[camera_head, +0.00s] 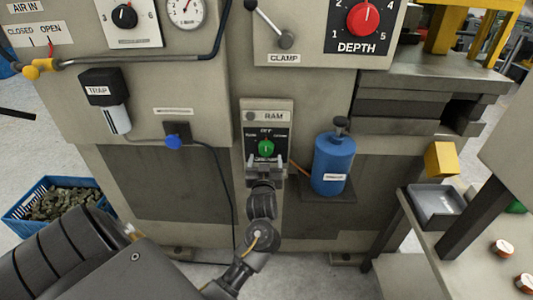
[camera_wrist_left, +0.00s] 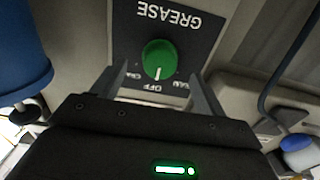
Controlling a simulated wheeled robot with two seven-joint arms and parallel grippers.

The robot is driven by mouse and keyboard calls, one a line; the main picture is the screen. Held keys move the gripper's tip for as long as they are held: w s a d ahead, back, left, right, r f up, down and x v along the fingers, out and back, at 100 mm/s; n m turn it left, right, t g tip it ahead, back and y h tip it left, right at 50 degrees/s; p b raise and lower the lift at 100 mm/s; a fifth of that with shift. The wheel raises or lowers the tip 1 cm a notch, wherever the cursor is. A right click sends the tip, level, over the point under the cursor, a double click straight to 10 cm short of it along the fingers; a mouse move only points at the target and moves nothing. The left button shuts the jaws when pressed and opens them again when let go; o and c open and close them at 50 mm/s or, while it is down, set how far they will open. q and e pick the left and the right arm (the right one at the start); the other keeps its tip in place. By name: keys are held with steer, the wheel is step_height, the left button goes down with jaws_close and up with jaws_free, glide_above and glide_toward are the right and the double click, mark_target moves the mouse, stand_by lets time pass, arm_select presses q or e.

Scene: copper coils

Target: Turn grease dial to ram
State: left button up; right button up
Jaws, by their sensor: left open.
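The grease dial (camera_head: 266,147) is a green round knob on a black plate below a RAM label. The left wrist view shows the dial (camera_wrist_left: 158,59) upside down, with GREASE on the plate. Its white pointer is at OFF; the RAM mark (camera_wrist_left: 181,83) is at the lower right of the knob there, and another mark is at the lower left. My left gripper (camera_head: 266,167) is open just below the dial in the head view. In the wrist view its fingers (camera_wrist_left: 150,78) are spread to either side of the knob; I cannot tell whether they touch it. My right gripper is not in view.
A blue bottle (camera_head: 333,162) stands on a shelf right of the dial. A blue-knobbed valve (camera_head: 174,141) with a hose is to the left. The red DEPTH dial (camera_head: 363,19) and CLAMP lever (camera_head: 286,39) are above. A blue crate (camera_head: 24,226) sits on the floor.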

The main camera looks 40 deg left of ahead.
mark_target(266, 152)
arm_select(q)
steer(key=x, duration=0.4)
steer(key=shift+w+a, duration=0.25)
steer(key=shift+w, duration=0.05)
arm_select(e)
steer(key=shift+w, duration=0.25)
arm_select(q)
steer(key=c, duration=0.9)
steer(key=shift+c, duration=0.3)
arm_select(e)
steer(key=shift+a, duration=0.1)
